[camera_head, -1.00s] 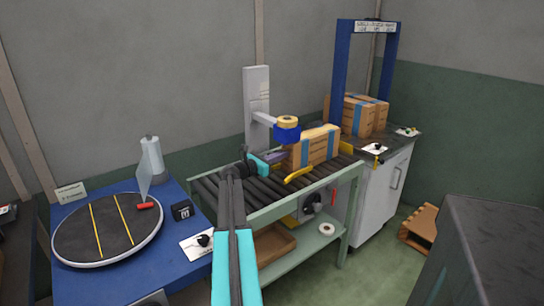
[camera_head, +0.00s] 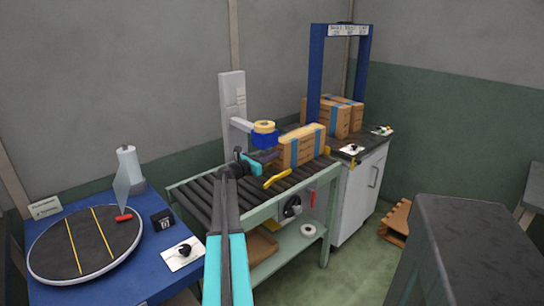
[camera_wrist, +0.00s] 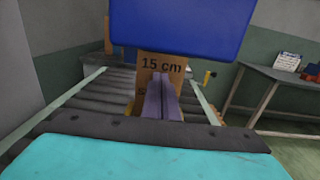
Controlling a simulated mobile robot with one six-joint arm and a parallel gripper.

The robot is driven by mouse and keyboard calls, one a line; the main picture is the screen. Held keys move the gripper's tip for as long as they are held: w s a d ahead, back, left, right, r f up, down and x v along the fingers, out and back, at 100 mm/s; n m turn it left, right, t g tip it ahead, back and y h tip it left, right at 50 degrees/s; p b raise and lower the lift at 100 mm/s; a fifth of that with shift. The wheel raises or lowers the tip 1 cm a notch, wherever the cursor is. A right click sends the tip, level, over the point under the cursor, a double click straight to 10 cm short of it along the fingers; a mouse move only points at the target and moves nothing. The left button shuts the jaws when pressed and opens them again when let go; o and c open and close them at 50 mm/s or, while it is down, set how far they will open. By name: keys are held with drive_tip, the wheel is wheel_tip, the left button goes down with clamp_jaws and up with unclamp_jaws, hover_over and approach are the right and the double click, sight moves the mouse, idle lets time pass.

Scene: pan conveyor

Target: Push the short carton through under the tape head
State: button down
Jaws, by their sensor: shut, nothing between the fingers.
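The short carton (camera_head: 301,148) is a brown box with blue bands, upright on the roller conveyor (camera_head: 196,195) just past the tape head. Its end face, marked "15 cm", shows in the wrist view (camera_wrist: 160,66). The tape head (camera_head: 265,140) is a blue block with a yellow tape roll on top, on a grey post. In the wrist view the blue head (camera_wrist: 183,22) hides the top of the carton. My gripper (camera_wrist: 162,80) is shut and empty, low under the head, its fingertips at the carton's end face. I cannot tell whether they touch it.
A yellow guide (camera_head: 277,178) stands along the conveyor's near side. Beyond its far end is a cabinet (camera_head: 357,195) with more cartons (camera_head: 336,117) by a blue strapping frame (camera_head: 316,75). A blue table (camera_head: 165,225) with a round turntable is at left.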

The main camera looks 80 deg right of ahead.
drive_tip(key=v, duration=1.4)
idle(0.4)
